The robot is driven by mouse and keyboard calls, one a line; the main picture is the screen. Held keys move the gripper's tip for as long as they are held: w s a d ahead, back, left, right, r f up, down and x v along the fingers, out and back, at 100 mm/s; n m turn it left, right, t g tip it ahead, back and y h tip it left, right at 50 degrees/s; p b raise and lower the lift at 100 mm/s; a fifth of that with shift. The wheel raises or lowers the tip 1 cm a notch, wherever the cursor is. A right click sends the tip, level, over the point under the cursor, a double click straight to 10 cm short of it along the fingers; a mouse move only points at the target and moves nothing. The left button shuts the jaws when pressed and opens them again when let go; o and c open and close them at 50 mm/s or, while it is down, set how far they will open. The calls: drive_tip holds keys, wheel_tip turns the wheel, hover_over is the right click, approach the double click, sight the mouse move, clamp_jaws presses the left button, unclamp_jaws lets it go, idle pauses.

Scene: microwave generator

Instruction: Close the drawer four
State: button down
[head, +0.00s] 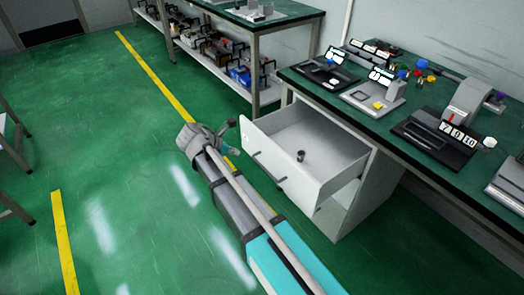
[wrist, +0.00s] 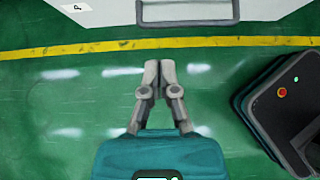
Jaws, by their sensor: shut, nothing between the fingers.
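The white drawer (head: 300,195) is pulled well out of its cabinet under the green bench. Its front has a grey bar handle (head: 268,167), and a small dark cylinder (head: 300,156) stands inside. In the wrist view the drawer front (wrist: 270,10) runs along the top edge, with its handle (wrist: 187,22) and a small label (wrist: 70,6) that I cannot read surely. My gripper (head: 236,151) is beside the drawer's front, on its left. In the wrist view my gripper (wrist: 159,68) is shut and empty over the floor, its fingertips apart from the drawer front.
The green bench (head: 395,127) above the cabinet (head: 365,195) carries several devices. A second bench (head: 262,22) with loaded lower shelves stands behind. A yellow line (wrist: 100,47) crosses the green floor before the drawer. The floor to the left (head: 110,130) is clear.

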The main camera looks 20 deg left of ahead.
sight(266, 154)
drive_tip(key=shift+w+d+f, duration=0.1)
drive_tip(key=shift+w+f, duration=0.05)
drive_tip(key=b+x, duration=0.2)
drive_tip(key=x, duration=0.1)
drive_tip(key=b+x, duration=0.2)
drive_tip(key=x, duration=0.2)
drive_tip(key=r+b+x, duration=0.1)
drive_tip(key=b+x, duration=0.2)
drive_tip(key=x, duration=0.1)
drive_tip(key=shift+w+d, duration=0.3)
drive_tip(key=shift+w, duration=0.1)
drive_tip(key=shift+w+d, duration=0.6)
drive_tip(key=shift+w, duration=0.2)
